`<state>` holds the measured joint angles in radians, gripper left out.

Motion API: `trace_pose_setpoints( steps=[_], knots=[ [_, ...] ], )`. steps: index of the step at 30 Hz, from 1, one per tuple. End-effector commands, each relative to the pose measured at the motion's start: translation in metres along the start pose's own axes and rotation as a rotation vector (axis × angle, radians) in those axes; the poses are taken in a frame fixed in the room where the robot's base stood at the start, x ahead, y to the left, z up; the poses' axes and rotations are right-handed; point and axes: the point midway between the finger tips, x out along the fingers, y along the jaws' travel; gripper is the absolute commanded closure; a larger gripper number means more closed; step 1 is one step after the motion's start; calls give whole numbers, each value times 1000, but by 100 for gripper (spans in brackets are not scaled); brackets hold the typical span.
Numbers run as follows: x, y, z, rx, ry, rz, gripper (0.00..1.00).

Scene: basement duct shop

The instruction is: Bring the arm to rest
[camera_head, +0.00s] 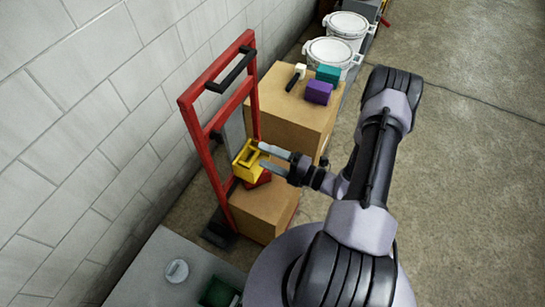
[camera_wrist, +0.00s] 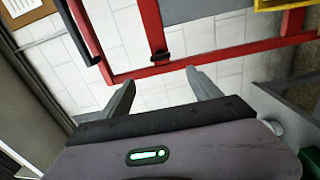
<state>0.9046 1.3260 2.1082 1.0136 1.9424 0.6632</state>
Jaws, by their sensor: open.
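My gripper (camera_head: 264,157) is open in the head view, its two grey fingers apart and pointing left toward a red hand truck (camera_head: 222,128). A yellow open-topped bin (camera_head: 243,172) shows right by the fingertips; I cannot tell whether they touch it. In the wrist view my gripper (camera_wrist: 160,76) has nothing between its fingers. A red bar of the hand truck (camera_wrist: 225,54) crosses beyond them, and part of the yellow bin (camera_wrist: 265,5) shows at the top right edge.
A larger cardboard box (camera_head: 283,118) carries a purple block (camera_head: 318,93), a teal block (camera_head: 328,73) and a black-and-white tool (camera_head: 296,76). A smaller cardboard box (camera_head: 262,212) stands in front. White lidded buckets (camera_head: 330,52) stand behind. The concrete floor (camera_head: 470,150) at right is clear.

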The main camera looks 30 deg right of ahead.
Motion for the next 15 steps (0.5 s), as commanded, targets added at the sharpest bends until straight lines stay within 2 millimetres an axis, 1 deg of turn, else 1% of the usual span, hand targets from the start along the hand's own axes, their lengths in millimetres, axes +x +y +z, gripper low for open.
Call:
trace_pose_setpoints(
  steps=[1, 5, 15],
  knots=[
    [-7, 0, 1, 0, -3, 0, 27],
    [-17, 0, 0, 0, 0, 0, 27],
    [-18, 0, 0, 0, 1, 0, 27]
  ],
)
